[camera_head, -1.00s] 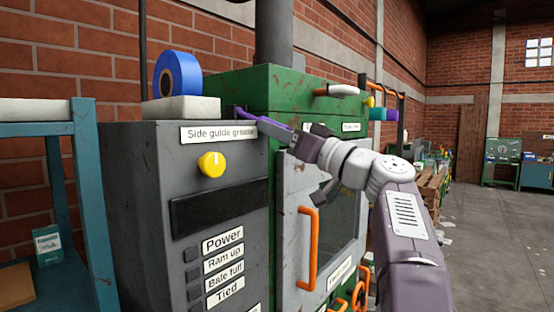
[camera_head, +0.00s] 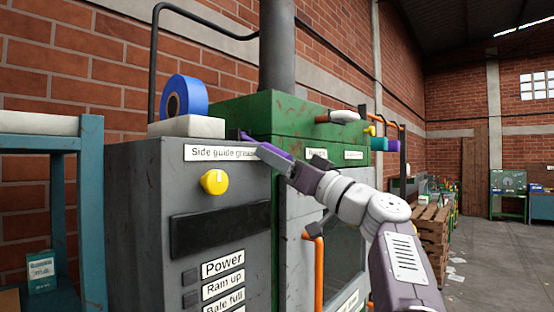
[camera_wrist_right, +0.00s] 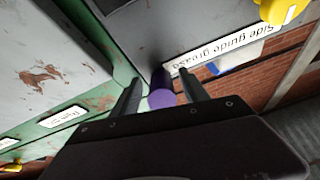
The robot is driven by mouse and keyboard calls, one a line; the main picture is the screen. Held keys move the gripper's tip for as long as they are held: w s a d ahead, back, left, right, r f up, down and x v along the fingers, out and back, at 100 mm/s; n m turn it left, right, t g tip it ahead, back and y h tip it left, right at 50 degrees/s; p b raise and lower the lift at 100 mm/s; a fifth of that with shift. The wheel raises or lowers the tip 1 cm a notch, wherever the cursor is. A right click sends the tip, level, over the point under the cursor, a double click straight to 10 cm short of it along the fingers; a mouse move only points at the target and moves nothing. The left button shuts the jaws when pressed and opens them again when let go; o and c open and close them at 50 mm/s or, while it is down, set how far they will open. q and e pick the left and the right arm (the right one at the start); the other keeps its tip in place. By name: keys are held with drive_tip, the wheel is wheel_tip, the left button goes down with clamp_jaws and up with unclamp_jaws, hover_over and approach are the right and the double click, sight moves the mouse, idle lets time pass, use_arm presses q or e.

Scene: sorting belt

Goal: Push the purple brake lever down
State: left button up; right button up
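The purple brake lever (camera_head: 273,152) sticks out from the top of the grey cabinet, beside the "Side guide grease" label, and slants down towards my right gripper. My right gripper (camera_head: 293,167) is at the lever's outer end. In the right wrist view the lever's purple end (camera_wrist_right: 161,88) lies between the two fingers of the right gripper (camera_wrist_right: 160,84), which stand apart with a narrow gap showing on each side. Contact with the palm is hidden. My left gripper is not in view.
The grey cabinet (camera_head: 130,190) carries a yellow knob (camera_head: 214,181) and a blue tape roll (camera_head: 184,97). The green machine (camera_head: 290,112) stands behind it, with an orange door handle (camera_head: 318,275). Purple and teal cylinders (camera_head: 380,144) are at its far right. Open floor lies right.

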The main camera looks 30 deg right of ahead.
drive_tip(key=shift+s+f+b, duration=0.15)
drive_tip(key=shift+s+b, duration=0.1)
drive_tip(key=shift+b, duration=0.05)
drive_tip(key=b+v, duration=0.4)
drive_tip(key=v, duration=0.4)
drive_tip(key=shift+s, duration=0.3)
drive_tip(key=shift+d, duration=0.1)
